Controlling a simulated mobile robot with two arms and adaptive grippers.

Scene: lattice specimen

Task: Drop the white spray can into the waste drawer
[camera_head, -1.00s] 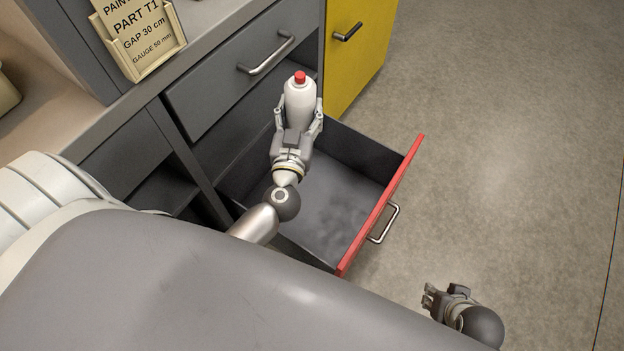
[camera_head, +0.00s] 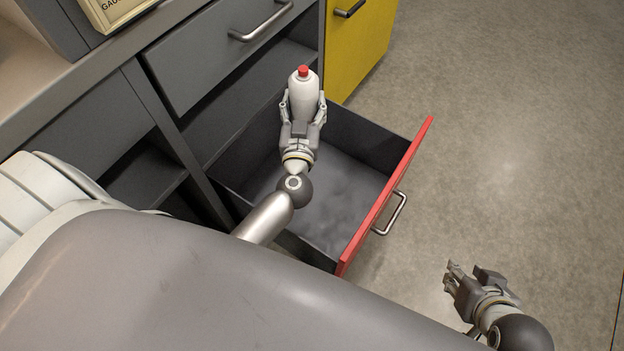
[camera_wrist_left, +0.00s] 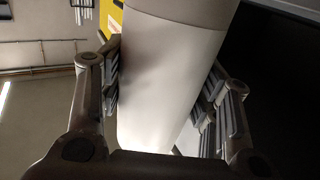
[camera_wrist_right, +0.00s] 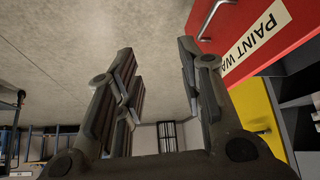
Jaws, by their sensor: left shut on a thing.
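The white spray can (camera_head: 303,96) with a red cap is upright in my left gripper (camera_head: 303,108), whose fingers close on both its sides. In the left wrist view the can (camera_wrist_left: 165,75) fills the space between the fingers. The open waste drawer (camera_head: 345,205) has a red front and a dark grey inside, and it looks empty. In the head view the can appears over the drawer's back left part; its height above the floor of the drawer is hard to tell. My right gripper (camera_head: 468,283) is open and empty, right of the drawer front.
A grey cabinet with a closed upper drawer (camera_head: 225,50) stands behind the can. A yellow cabinet (camera_head: 358,45) is to its right. The drawer's metal handle (camera_head: 392,214) sticks out towards the clear concrete floor (camera_head: 500,130).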

